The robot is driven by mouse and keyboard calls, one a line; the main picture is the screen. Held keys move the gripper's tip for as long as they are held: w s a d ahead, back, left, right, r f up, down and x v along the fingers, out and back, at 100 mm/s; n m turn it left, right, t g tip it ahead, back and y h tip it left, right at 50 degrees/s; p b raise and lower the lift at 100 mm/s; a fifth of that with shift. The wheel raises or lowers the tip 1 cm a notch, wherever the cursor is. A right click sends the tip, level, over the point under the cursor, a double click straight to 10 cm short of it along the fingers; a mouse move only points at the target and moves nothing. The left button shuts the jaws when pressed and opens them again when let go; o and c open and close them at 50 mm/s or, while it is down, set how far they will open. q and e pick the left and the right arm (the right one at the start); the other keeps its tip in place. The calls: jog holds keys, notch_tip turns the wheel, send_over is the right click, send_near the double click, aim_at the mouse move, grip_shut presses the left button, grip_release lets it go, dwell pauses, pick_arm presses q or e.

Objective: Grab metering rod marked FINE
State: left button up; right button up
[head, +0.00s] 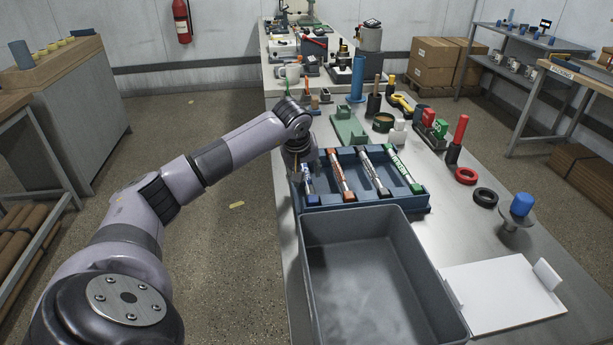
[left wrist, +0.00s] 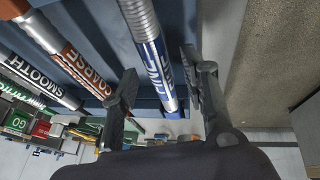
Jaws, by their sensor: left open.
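The blue-labelled metering rod marked FINE (head: 309,188) lies in the leftmost slot of the blue rod tray (head: 372,206). It also shows in the left wrist view (left wrist: 148,48), its lettering upside down. My left gripper (head: 299,170) is over the left end of the tray. In the left wrist view the left gripper (left wrist: 158,78) is open, with one finger on each side of the FINE rod; I cannot tell whether either touches it. Beside it lie an orange rod marked COARSE (head: 341,176), a black rod marked SMOOTH (head: 374,172) and a green rod (head: 404,170).
An empty grey bin (head: 432,290) stands directly in front of the tray. A white sheet board (head: 503,295) lies to its right. Black and red rings (head: 466,176), a blue-topped stand (head: 520,207) and several tools crowd the bench behind and right.

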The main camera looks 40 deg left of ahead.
pick_arm(q)
jog(key=shift+r, duration=0.1)
grip_shut()
dwell(0.4)
